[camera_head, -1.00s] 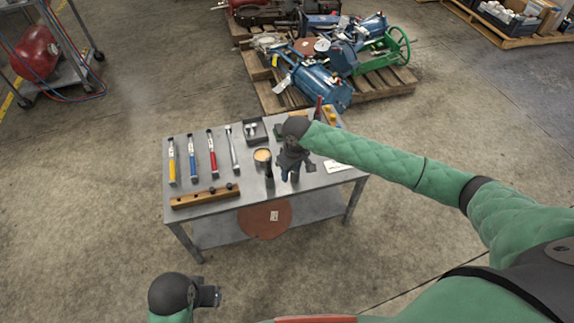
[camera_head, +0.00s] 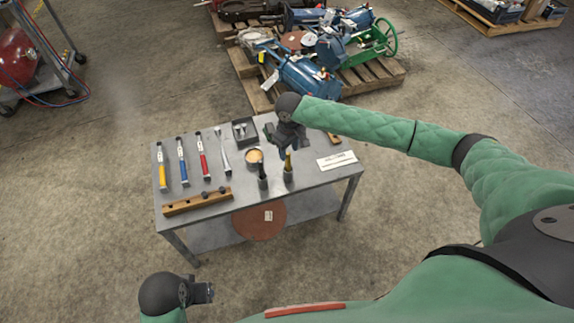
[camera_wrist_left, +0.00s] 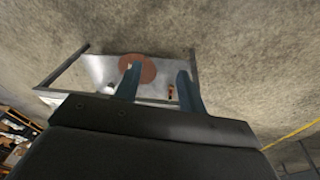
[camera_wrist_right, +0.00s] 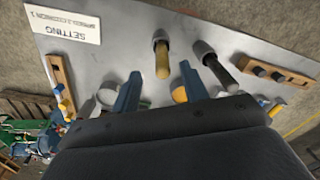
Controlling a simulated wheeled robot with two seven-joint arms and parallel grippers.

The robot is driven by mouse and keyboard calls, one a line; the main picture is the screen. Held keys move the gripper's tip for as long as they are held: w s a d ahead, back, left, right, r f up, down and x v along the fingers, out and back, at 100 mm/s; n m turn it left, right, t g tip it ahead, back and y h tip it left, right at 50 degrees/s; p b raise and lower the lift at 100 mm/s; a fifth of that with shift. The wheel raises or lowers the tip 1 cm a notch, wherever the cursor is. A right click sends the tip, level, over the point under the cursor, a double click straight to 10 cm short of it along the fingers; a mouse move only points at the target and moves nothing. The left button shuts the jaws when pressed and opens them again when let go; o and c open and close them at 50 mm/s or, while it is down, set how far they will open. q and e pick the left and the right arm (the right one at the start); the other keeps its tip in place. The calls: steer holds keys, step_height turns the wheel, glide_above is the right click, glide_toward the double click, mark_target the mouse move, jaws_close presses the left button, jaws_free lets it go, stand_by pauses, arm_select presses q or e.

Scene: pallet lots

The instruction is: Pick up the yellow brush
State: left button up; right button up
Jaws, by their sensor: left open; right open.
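The yellow brush (camera_head: 288,163) stands with its handle up in a dark grey cup (camera_head: 288,176) near the table's front edge. It also shows in the right wrist view (camera_wrist_right: 162,62). A similar cup (camera_head: 262,183) to its left holds a dark-handled brush (camera_head: 261,169), also seen in the right wrist view (camera_wrist_right: 222,74). My right gripper (camera_head: 280,137) is open and empty, just behind the yellow brush in the head view. In the right wrist view the brush lines up between its fingers (camera_wrist_right: 160,78); contact does not show. My left gripper (camera_head: 208,293) is open and empty, off the table's front.
On the metal table (camera_head: 320,178) lie several coloured-handled tools (camera_head: 182,162), a wooden rack (camera_head: 196,202), a black tray (camera_head: 244,132), a tan-filled can (camera_head: 254,156) and a white label (camera_head: 337,160). Behind stands a loaded pallet (camera_head: 390,78).

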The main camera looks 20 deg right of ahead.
mark_target(288, 162)
steer(key=shift+s+f, duration=0.2)
steer(key=shift+f, duration=0.55)
steer(key=shift+w+f, duration=0.1)
steer(key=shift+f, duration=0.25)
step_height(288, 162, down, 4)
steer(key=shift+a+r+p, duration=0.15)
steer(key=shift+r+p, duration=0.05)
steer(key=shift+p, duration=0.65)
steer(key=shift+f, duration=0.65)
arm_select(q)
steer(key=f, duration=0.4)
steer(key=shift+w+a+f, duration=0.1)
steer(key=shift+w+f, duration=0.3)
arm_select(e)
jaws_close()
